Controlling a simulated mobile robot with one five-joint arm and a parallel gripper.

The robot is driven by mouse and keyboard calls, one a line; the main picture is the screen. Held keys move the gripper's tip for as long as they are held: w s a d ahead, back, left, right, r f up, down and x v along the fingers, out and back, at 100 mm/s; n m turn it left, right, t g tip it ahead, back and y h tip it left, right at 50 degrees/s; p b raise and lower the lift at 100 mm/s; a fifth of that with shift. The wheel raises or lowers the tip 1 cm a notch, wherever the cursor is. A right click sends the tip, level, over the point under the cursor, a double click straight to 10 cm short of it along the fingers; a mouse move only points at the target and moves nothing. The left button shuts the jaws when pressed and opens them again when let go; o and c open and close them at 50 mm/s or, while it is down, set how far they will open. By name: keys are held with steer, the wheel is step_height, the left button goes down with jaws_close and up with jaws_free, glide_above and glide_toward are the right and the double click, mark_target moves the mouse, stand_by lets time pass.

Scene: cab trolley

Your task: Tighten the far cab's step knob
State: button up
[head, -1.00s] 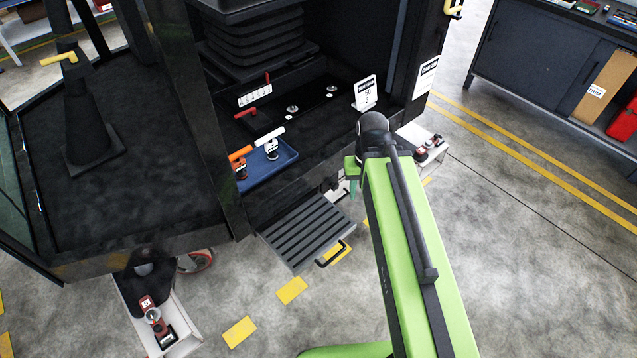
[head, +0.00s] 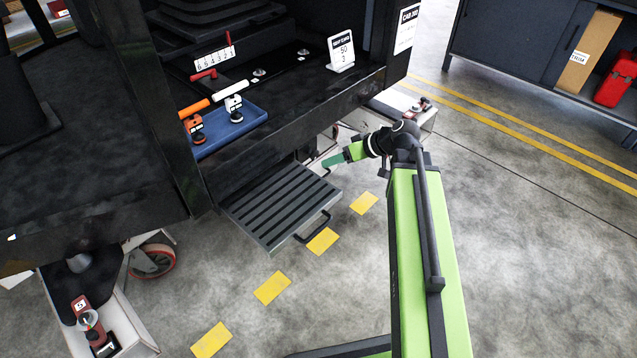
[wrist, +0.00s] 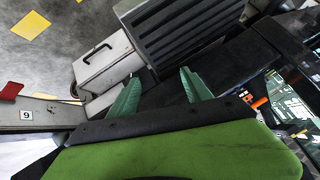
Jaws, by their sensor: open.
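A ribbed dark step (head: 280,205) juts from the front of the cab (head: 270,140), with a black loop handle at its outer edge. In the wrist view the ribbed step (wrist: 190,35) is at the top. I cannot make out a step knob in either view. My gripper (head: 332,160) is close to the cab front, beyond and to the right of the step, pointing left. In the wrist view the green fingers of my gripper (wrist: 160,82) are spread with nothing between them. Whether they touch anything is unclear.
A blue tray (head: 228,132) with orange-handled and white-handled tools lies on the cab floor. A sign card (head: 341,50) stands there too. A grey box with a black handle (wrist: 102,68) is beside the step in the wrist view. Open floor (head: 540,240) lies to the right.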

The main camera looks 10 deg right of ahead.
steer(key=w+d+f+n+t+y+b, duration=0.1)
steer(key=w+d+f+t+b, duration=0.3)
steer(key=d+f+b, duration=0.4)
steer(key=b, duration=0.7)
glide_toward(316, 155)
steer(key=x, duration=0.8)
steer(key=shift+w, duration=0.1)
steer(key=shift+w+a+f+b, duration=0.2)
steer(key=shift+w+a+b, duration=0.15)
steer(key=shift+w+a, duration=0.1)
steer(key=shift+d, duration=0.1)
jaws_close()
